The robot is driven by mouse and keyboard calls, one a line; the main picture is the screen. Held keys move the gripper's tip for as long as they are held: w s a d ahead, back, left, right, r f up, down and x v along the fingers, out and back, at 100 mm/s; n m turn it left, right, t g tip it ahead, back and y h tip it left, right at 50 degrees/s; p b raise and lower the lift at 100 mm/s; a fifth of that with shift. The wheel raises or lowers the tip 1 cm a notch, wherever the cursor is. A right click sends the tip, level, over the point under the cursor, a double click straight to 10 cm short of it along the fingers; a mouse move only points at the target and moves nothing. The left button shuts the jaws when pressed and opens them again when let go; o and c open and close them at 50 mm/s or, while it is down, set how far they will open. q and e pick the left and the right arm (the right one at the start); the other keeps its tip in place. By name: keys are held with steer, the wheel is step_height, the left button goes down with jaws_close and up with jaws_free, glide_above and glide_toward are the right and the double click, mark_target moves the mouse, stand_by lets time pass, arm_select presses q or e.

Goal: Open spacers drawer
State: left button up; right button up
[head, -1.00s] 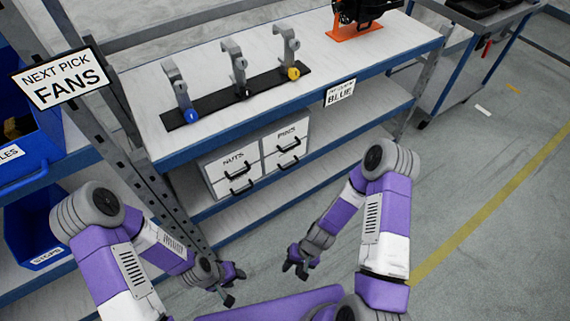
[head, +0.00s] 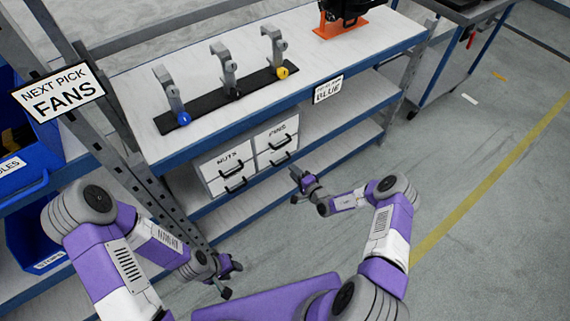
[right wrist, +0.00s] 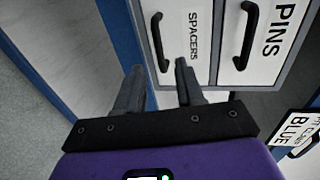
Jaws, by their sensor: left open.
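The spacers drawer (right wrist: 192,60) is a white front with a black bar handle in the right wrist view. It sits beside the pins drawer (right wrist: 268,50) there. In the head view the spacers drawer (head: 268,158) is the lower right one of the small white cabinet, its label too small to read; it looks shut. My right gripper (head: 297,186) is open and empty, just in front of and below the cabinet's right side. In the right wrist view its fingers (right wrist: 158,82) are apart, pointing toward the spacers handle. My left gripper (head: 233,281) is open and empty, low near the rack post.
The cabinet also has a nuts drawer (head: 225,160) and sits under the bench top (head: 140,110). A "BLUE" sign (head: 328,89) hangs on the bench edge. A lower shelf (head: 345,150) lies right of the cabinet. A rack post stands at the left; open floor lies right.

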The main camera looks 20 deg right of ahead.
steer(key=b+x, duration=0.3)
steer(key=x, duration=0.3)
steer(key=shift+w+a+f, duration=0.1)
steer(key=shift+w+a, duration=0.1)
steer(key=shift+w, duration=0.1)
jaws_close()
